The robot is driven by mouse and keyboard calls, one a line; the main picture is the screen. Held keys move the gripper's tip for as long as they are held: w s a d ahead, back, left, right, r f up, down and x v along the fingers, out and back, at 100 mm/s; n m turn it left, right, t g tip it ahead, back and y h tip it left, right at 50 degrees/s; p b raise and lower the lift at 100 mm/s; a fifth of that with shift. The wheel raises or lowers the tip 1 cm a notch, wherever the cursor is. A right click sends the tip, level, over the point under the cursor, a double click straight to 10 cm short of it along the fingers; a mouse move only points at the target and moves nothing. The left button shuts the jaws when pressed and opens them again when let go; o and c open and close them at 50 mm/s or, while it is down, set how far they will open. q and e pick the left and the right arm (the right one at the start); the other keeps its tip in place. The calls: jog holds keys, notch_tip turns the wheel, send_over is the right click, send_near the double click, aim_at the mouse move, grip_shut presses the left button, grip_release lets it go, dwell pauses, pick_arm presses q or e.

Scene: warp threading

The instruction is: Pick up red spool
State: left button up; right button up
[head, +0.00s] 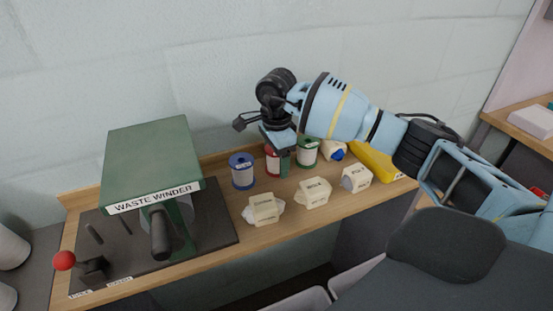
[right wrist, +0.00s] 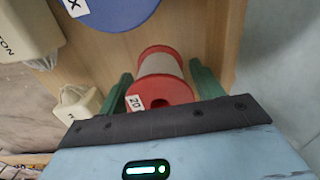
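The red spool (head: 271,160) stands on the wooden shelf in the head view, between a blue spool and a green spool, partly hidden by my right gripper (head: 284,160). In the right wrist view the red spool (right wrist: 160,78) has a pale wound middle and a white tag. The green fingers of my right gripper (right wrist: 163,82) lie on either side of the red spool. They look apart from it, with a small gap on each side. My left gripper is not in view.
A blue spool (head: 242,171) stands left of the red one and a green spool (head: 307,152) right of it. Cream labelled blocks (head: 313,193) sit along the shelf front. A green waste winder (head: 150,165) fills the shelf's left end. A wall rises behind.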

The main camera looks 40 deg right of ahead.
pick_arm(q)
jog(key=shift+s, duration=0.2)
pick_arm(e)
jog(key=c, duration=0.7)
jog(key=shift+r, duration=0.15)
jog(key=shift+c, duration=0.2)
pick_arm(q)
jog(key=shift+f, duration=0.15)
pick_arm(e)
notch_tip(320, 180, up, 10)
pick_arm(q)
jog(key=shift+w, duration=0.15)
pick_arm(e)
jog(key=shift+a, duration=0.1)
